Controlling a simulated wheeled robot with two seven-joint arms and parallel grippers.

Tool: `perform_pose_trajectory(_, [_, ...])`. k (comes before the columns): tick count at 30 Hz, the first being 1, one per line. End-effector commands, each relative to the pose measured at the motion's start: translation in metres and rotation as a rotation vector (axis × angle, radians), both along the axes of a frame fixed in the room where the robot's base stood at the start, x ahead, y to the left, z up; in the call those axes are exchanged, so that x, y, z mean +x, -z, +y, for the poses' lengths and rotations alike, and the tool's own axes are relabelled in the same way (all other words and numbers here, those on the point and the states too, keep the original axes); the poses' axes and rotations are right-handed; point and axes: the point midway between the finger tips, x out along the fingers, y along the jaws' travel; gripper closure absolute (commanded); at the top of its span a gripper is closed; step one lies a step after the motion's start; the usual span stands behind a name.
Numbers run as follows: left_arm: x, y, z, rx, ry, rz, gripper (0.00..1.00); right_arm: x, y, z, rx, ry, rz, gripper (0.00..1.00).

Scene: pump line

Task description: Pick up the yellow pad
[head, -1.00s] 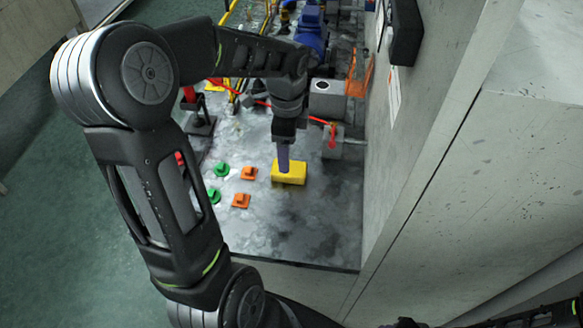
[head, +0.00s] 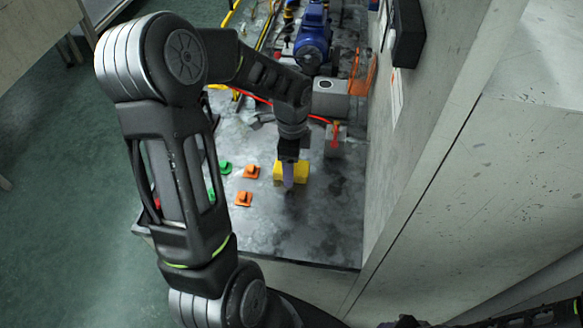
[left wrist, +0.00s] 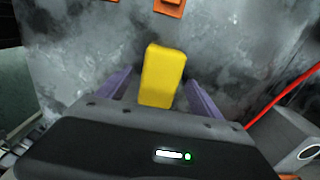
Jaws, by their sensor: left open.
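The yellow pad (head: 303,172) is a small block on the grey metal tabletop, partly hidden behind my gripper in the head view. My left gripper (head: 288,182) points down at it, with a purple finger in front of the pad's near side. In the left wrist view the yellow pad (left wrist: 163,72) stands between the two spread purple fingers of my left gripper (left wrist: 158,92), with a gap on each side. The fingers are open and hold nothing. The pad's lower end is hidden by the gripper body. My right gripper is not in view.
Two orange pieces (head: 249,171) and two green pieces (head: 225,168) lie left of the pad. Behind are a grey block (head: 330,98), a red line and a blue motor (head: 312,38). A grey wall (head: 420,130) bounds the right. The near tabletop (head: 310,235) is bare.

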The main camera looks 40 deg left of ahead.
Motion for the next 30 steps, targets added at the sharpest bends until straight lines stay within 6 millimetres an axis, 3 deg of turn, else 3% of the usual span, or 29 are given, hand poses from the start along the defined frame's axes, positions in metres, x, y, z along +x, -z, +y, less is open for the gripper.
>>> perform_pose_trajectory(4, [-0.0006,0.0107,0.0001,0.000,0.000,0.001,0.25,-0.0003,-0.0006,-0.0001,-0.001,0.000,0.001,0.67])
perform_pose_trajectory(21, [-0.0002,0.0104,0.0003,0.000,0.000,-0.001,0.25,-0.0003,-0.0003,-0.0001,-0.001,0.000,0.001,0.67])
perform_pose_trajectory(30, [-0.0002,0.0103,0.0003,0.000,0.000,-0.001,0.49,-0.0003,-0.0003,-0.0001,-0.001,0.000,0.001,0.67])
